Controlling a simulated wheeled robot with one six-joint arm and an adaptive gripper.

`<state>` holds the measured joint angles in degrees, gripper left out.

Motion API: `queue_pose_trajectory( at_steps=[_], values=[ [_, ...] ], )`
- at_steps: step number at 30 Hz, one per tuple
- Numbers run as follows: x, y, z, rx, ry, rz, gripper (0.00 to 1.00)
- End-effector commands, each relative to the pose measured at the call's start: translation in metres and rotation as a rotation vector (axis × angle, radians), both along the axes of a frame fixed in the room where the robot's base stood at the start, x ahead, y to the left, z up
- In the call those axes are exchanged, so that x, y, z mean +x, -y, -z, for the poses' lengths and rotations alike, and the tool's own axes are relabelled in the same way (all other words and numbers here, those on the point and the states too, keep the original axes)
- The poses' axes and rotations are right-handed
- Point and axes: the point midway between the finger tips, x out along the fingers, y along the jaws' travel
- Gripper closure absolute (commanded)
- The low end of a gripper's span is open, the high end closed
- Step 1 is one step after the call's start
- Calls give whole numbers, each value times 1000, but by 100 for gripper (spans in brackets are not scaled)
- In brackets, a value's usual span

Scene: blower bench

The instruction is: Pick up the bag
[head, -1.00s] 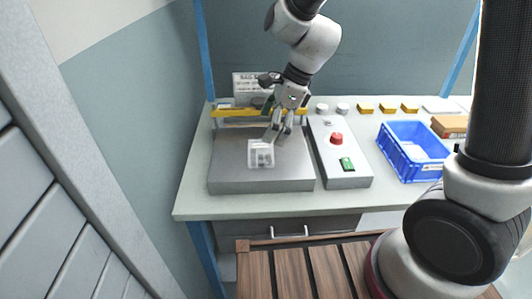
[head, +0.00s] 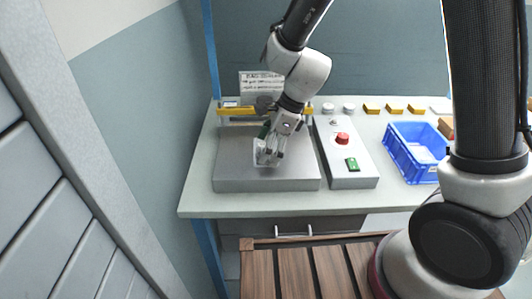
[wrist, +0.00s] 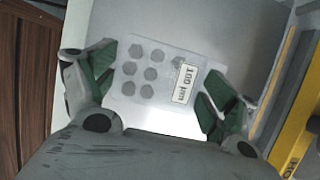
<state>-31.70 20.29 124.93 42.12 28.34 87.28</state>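The bag (wrist: 150,60) is a clear, flat pouch with several grey round pieces inside and a white label reading "100 µm". It lies on the grey metal plate (head: 235,172) of the bench unit. In the head view the bag (head: 262,153) is partly hidden by my gripper (head: 270,155). In the wrist view my gripper (wrist: 165,95) is open, with one green-padded finger on each side of the bag. The fingers look close to the bag's edges; I cannot tell whether they touch it.
A yellow bar (head: 238,111) and a sign (head: 258,84) stand behind the plate. To the right is a control box with a red button (head: 342,138) and a green switch (head: 352,164). A blue crate (head: 412,165) stands further right. Several yellow blocks (head: 394,109) line the back.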

Motion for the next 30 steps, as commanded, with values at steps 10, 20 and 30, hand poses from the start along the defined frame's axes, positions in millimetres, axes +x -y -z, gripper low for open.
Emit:
queue_pose_trajectory(
  at_steps=[10, 20, 30],
  values=[
    [0, 0, -2, 0, 0, -1, 45],
    [1, -1, -59, 3, 5, -2, 45],
    [-1, -6, -90, -2, -2, 0, 45]
  ],
)
